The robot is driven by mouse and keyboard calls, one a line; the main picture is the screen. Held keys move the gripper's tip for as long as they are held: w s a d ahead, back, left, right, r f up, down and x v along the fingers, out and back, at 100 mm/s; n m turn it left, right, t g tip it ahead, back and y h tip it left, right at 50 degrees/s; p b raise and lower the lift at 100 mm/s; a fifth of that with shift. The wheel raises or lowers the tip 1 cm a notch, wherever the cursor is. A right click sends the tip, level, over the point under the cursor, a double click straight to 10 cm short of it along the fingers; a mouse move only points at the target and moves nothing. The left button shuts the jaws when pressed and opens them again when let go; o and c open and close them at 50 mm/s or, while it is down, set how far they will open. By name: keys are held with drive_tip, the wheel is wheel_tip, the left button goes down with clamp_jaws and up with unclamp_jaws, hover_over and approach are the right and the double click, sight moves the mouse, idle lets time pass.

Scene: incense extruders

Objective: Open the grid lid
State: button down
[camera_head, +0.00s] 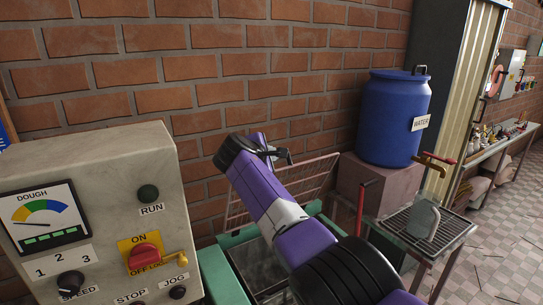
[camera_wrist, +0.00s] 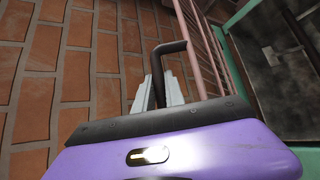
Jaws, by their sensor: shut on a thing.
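The grid lid (camera_head: 318,178) is a panel of thin pinkish-red wires. It stands raised and steeply tilted by the brick wall, above the green-rimmed box (camera_head: 236,239). My purple arm hides part of both. In the wrist view the lid (camera_wrist: 205,45) shows edge-on at the upper middle, with the green box rim (camera_wrist: 238,18) to its right. My gripper (camera_head: 275,153) is at the lid's upper left side. In the wrist view its pale fingers (camera_wrist: 158,92) are shut on a dark, bent handle (camera_wrist: 170,47) beside the lid's wires.
A grey control panel (camera_head: 90,205) with knobs and a red switch stands at the left. The brick wall (camera_head: 215,60) is close behind my gripper. A blue water barrel (camera_head: 393,115) stands on a block at right, beside a grated stand (camera_head: 428,222).

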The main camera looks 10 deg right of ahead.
drive_tip(key=c, duration=1.7)
unclamp_jaws()
drive_tip(key=shift+s, duration=0.1)
drive_tip(key=b+v, duration=0.1)
drive_tip(key=v, duration=0.6)
drive_tip(key=shift+s+a+r, duration=0.2)
